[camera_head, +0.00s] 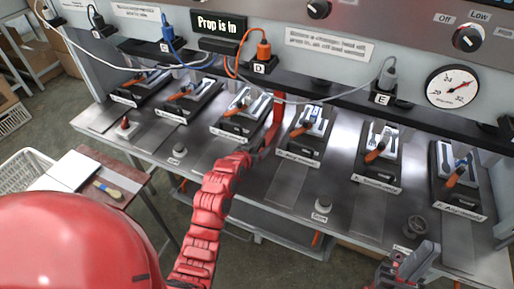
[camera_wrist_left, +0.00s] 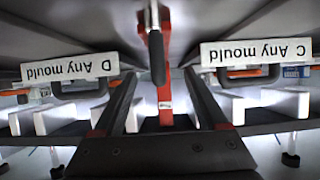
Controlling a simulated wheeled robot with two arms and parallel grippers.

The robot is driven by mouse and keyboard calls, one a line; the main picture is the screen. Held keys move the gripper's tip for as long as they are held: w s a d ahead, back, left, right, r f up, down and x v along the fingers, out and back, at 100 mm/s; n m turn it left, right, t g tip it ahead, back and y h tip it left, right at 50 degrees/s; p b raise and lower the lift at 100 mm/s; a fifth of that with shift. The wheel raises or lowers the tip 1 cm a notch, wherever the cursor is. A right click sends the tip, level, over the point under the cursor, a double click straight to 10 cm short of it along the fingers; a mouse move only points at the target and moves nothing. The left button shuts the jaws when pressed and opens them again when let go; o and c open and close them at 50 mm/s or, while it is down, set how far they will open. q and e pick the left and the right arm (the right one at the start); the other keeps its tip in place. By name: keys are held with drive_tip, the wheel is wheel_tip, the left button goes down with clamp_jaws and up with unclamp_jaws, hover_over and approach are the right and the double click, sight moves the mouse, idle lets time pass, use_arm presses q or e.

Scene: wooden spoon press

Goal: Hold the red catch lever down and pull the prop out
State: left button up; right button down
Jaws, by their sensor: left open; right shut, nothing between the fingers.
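The red catch lever (camera_head: 276,108) stands upright at the back of the steel bench, between the mould stations marked C and D. My left gripper (camera_head: 266,140) is open just in front of it. In the left wrist view the lever (camera_wrist_left: 165,92) shows as a red bar between the open fingers (camera_wrist_left: 160,76); I cannot tell whether they touch it. A dark rounded handle (camera_wrist_left: 157,58) on a pale rod lies in front of the red bar; I cannot tell whether it is the prop. My right gripper (camera_head: 405,266) is shut and empty at the lower right.
Several mould stations with orange-handled clamps line the bench, such as one (camera_head: 240,115) left of the lever and one (camera_head: 305,130) right of it. Cables hang above, including an orange plug (camera_head: 263,48). A gauge (camera_head: 453,87) is at right. Knobs (camera_head: 323,204) stand along the front.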

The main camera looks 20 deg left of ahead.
use_arm(q)
drive_tip(key=shift+r, duration=0.1)
drive_tip(key=s+r, duration=0.4)
drive_tip(key=r, duration=0.2)
idle(0.3)
drive_tip(key=shift+w, duration=0.1)
